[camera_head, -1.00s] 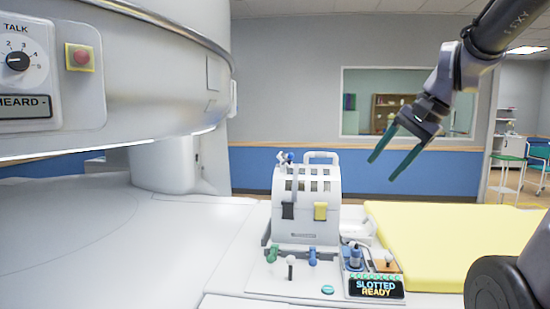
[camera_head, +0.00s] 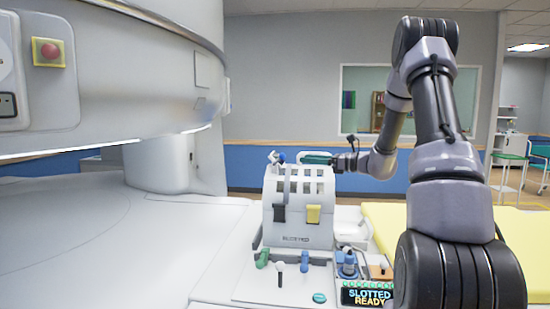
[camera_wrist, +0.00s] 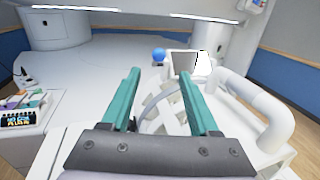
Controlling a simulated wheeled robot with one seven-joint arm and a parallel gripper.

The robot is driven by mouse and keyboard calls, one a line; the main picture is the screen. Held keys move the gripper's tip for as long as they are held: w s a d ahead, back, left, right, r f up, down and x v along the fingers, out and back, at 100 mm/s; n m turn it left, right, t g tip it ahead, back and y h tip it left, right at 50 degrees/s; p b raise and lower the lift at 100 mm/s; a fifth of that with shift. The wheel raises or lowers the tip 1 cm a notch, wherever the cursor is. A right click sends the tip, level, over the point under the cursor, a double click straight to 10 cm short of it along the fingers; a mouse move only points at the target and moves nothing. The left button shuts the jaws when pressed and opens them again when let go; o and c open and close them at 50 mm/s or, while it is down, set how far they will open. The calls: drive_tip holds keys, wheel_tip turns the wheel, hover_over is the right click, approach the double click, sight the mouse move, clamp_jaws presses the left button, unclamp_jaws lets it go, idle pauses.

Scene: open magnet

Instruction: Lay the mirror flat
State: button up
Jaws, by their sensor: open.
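A small framed panel with a dark and bright face, which looks like the mirror (camera_wrist: 187,63), stands tilted up beyond my fingertips in the wrist view. A blue ball knob (camera_wrist: 158,55) is at its left; the knob also shows at the coil's top left in the head view (camera_head: 281,158). The white slotted head coil (camera_head: 297,228) stands on the table. My gripper (camera_wrist: 160,73) is open and empty, its green fingers apart above the coil's top. In the head view the gripper (camera_head: 305,158) is side-on at the coil's top. Whether it touches anything is unclear.
A thick white looped handle (camera_wrist: 255,100) rises close to the right of my fingers. A yellow pad (camera_head: 390,225) lies right. The magnet (camera_head: 130,60) overhangs the left.

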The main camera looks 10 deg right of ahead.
sight(282, 158)
drive_tip(key=x, duration=1)
drive_tip(key=shift+w+a, duration=0.1)
drive_tip(key=shift+a, duration=0.2)
clamp_jaws()
drive_tip(key=shift+r, duration=0.15)
drive_tip(key=g+h, duration=0.1)
drive_tip(key=a+r+n+g+h, duration=0.1)
drive_tip(key=h, duration=0.1)
drive_tip(key=shift+w+a+h, duration=0.2)
drive_tip(key=shift+h, duration=0.1)
drive_tip(key=shift+w+a+r+n+g+h, duration=0.15)
drive_tip(key=shift+a+g+h, duration=0.15)
drive_tip(key=shift+h, duration=0.35)
drive_tip(key=shift+w+a+f+n+g+h, duration=0.1)
drive_tip(key=shift+a+g+h, duration=0.15)
drive_tip(key=shift+h, duration=0.45)
drive_tip(key=shift+w+a+r+n+g+h, duration=0.1)
drive_tip(key=shift+a+n+g+h, duration=0.2)
drive_tip(key=shift+h, duration=0.35)
